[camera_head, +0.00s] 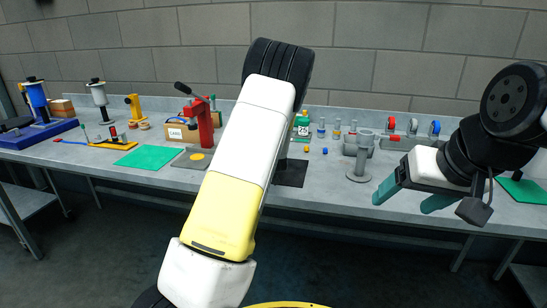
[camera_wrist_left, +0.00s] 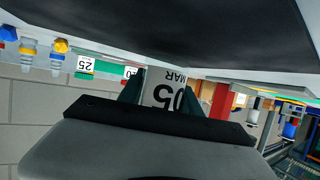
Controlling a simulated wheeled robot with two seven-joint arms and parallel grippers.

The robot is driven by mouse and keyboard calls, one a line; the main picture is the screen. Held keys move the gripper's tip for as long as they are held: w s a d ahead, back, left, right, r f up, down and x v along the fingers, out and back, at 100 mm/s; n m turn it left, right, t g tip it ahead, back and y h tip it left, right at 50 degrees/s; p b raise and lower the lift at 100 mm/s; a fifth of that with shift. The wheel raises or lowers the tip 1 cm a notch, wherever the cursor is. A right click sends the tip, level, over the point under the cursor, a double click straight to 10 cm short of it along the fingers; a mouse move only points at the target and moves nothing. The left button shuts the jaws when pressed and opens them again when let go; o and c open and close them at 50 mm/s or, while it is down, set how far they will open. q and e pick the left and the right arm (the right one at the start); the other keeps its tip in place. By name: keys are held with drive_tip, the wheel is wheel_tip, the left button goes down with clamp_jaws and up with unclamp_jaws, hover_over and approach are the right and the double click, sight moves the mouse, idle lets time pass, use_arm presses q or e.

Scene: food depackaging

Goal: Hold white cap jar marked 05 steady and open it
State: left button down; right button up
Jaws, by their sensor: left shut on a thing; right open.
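The jar marked 05 (camera_wrist_left: 163,92) shows upside down in the left wrist view, as a pale label reading "05 MAR". My left gripper (camera_wrist_left: 165,98) is shut on it, with one teal finger on each side. Its white cap cannot be made out. In the head view my raised left arm hides the jar and the left gripper. My right gripper (camera_head: 405,202) is open and empty at the right, near the table's front edge, its two teal fingers apart and pointing down to the left. It is well apart from where the jar is hidden.
A green container marked 25 (camera_head: 302,126) and small colored-top pieces stand behind my left arm. A grey cylindrical stand (camera_head: 360,158) is left of my right gripper. A red press (camera_head: 203,122), a cardboard box (camera_head: 177,132) and a green mat (camera_head: 147,156) are left. A block wall closes the back.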

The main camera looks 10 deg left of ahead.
use_arm(q)
wheel_tip(320, 180, up, 3)
drive_tip(key=shift+f, duration=0.15)
drive_tip(key=s+d, duration=0.1)
drive_tip(key=s, duration=0.4)
drive_tip(key=s+d, duration=0.2)
drive_tip(key=s, duration=0.3)
drive_tip(key=s+d+r, duration=0.1)
drive_tip(key=s, duration=0.4)
drive_tip(key=shift+s+d, duration=0.2)
drive_tip(key=c, duration=1.5)
unclamp_jaws()
clamp_jaws()
